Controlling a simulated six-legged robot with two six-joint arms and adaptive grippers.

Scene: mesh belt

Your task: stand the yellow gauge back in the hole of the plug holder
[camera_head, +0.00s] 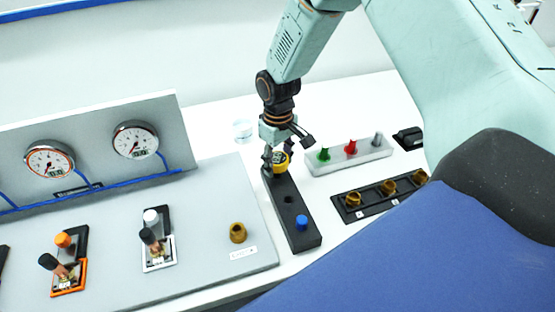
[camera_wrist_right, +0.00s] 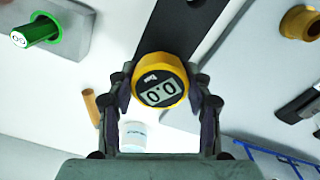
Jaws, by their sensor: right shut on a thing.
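The yellow gauge (camera_head: 281,161) is a round yellow body with a small digital display; in the right wrist view the gauge (camera_wrist_right: 160,80) reads upside down. My right gripper (camera_head: 278,156) is shut on it, with one finger on each side in the right wrist view (camera_wrist_right: 160,108). The black plug holder (camera_head: 280,188) is a long block on the table. The gauge is at the holder's far end; I cannot tell whether it is in a hole there or above it. An empty hole (camera_head: 288,199) shows mid-block, and a blue plug (camera_head: 302,222) stands at the near end. My left gripper is out of view.
Right of the holder are a grey rack (camera_head: 349,156) with green, red and grey plugs and a black strip (camera_head: 375,200) with brass fittings. Left is a grey panel (camera_head: 205,215) with a brass fitting (camera_head: 238,232) and dial gauges behind. A clear cup (camera_head: 242,130) stands behind.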

